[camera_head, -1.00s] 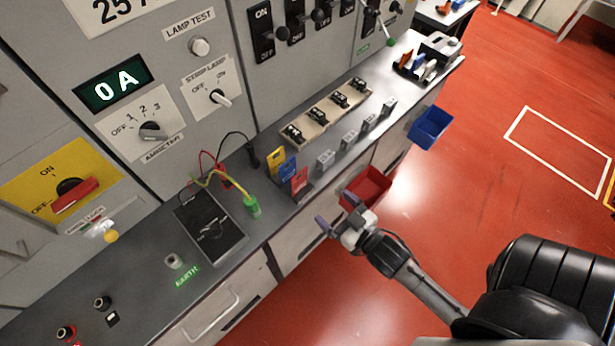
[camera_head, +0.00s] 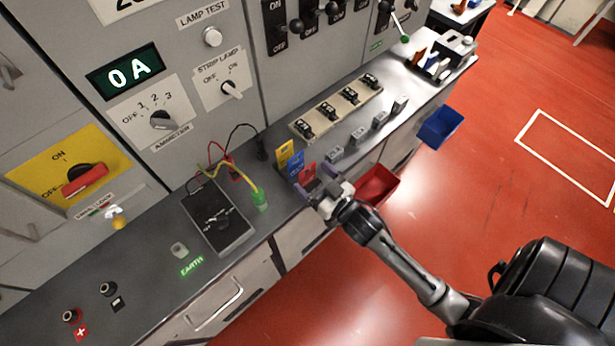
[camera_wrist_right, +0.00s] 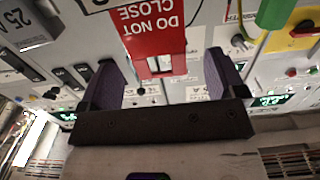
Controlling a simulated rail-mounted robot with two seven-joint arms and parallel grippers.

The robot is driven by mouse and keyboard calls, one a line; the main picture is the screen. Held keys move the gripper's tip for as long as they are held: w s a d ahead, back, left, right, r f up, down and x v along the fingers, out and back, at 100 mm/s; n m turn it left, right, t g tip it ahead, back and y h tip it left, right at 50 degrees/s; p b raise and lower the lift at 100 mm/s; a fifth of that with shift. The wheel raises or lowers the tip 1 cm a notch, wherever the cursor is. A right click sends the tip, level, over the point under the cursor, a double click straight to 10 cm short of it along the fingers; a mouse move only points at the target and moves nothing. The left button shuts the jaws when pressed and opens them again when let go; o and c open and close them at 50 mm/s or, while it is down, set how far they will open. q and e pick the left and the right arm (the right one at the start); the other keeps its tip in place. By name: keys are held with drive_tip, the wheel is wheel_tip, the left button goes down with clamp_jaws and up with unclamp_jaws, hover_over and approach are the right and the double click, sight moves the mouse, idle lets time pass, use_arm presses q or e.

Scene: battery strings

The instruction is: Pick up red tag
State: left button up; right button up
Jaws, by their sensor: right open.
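The red tag (camera_head: 307,174) stands at the front end of a short row, in front of a blue tag (camera_head: 295,163) and a yellow tag (camera_head: 284,153), near the counter's front edge. In the right wrist view the red tag (camera_wrist_right: 152,28) shows white "DO NOT CLOSE" lettering, upside down. My right gripper (camera_head: 315,184) is open, with its purple-grey fingers at the red tag. In the wrist view the tag appears in the gap between the fingers (camera_wrist_right: 160,62); I cannot tell whether either touches it. The gripper hides the tag's lower part in the head view. My left gripper is not in view.
A black meter (camera_head: 217,216) with leads and a green clip (camera_head: 260,199) lies left of the tags. Small grey blocks (camera_head: 357,136) stand to the right.

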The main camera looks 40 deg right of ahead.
drive_tip(key=w, duration=0.4)
drive_tip(key=shift+w+d, duration=0.15)
drive_tip(key=shift+w, duration=0.2)
drive_tip(key=c, duration=1)
